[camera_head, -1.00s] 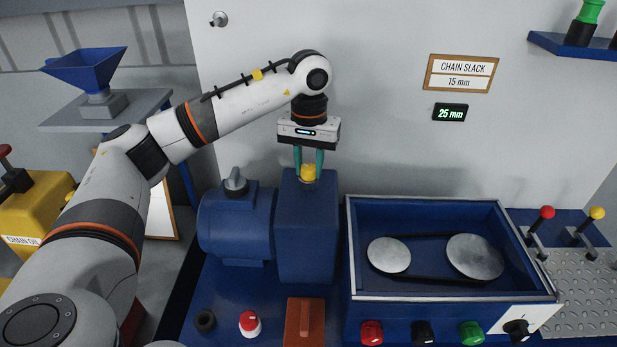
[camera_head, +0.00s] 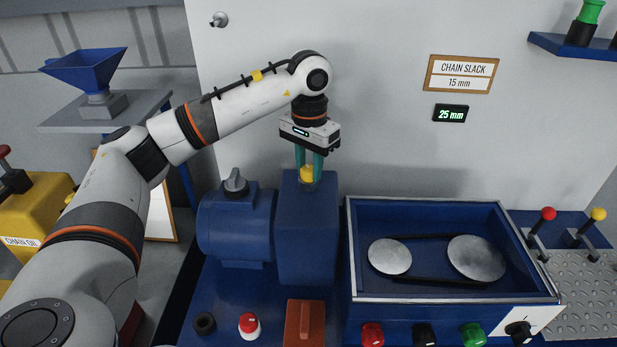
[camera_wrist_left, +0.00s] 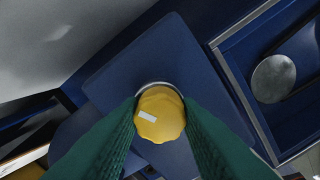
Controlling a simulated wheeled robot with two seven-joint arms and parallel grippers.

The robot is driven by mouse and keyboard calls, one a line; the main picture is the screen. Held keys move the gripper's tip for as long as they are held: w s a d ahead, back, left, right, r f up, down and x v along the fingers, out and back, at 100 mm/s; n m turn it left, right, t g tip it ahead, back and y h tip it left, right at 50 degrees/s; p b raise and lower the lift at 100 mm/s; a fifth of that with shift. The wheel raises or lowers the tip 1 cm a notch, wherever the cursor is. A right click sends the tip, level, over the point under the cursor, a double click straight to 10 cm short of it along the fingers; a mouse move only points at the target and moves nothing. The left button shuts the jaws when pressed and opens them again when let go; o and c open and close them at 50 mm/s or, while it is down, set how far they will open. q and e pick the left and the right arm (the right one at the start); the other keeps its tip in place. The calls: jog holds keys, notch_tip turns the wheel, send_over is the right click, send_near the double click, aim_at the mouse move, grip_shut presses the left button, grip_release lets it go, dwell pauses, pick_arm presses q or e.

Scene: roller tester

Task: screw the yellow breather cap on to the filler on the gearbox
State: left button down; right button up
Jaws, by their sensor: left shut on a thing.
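The yellow breather cap (camera_head: 307,173) sits at the top of the blue gearbox (camera_head: 308,235), on the filler. In the left wrist view the cap (camera_wrist_left: 160,114) shows a white mark on its top, and a thin light ring of the filler (camera_wrist_left: 158,84) shows behind it. My left gripper (camera_head: 310,170) points straight down with its green fingers on both sides of the cap, shut on it. The thread between cap and filler is hidden. My right gripper is not in view.
A blue motor (camera_head: 236,228) with a grey knob stands left of the gearbox. An open blue tray (camera_head: 350,250) with two discs and a chain is to the right. Several knobs line the front.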

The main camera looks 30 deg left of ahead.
pick_arm(q)
jog(key=m, duration=0.2)
jog(key=shift+m, duration=0.3)
jog(key=c, duration=1)
grip_release()
jog(key=shift+f, duration=0.1)
jog(key=shift+o, duration=0.5)
jog(key=shift+o, duration=1.2)
jog(key=shift+r+p, duration=1.15)
jog(key=shift+r, duration=0.7)
jog(key=shift+f, duration=0.1)
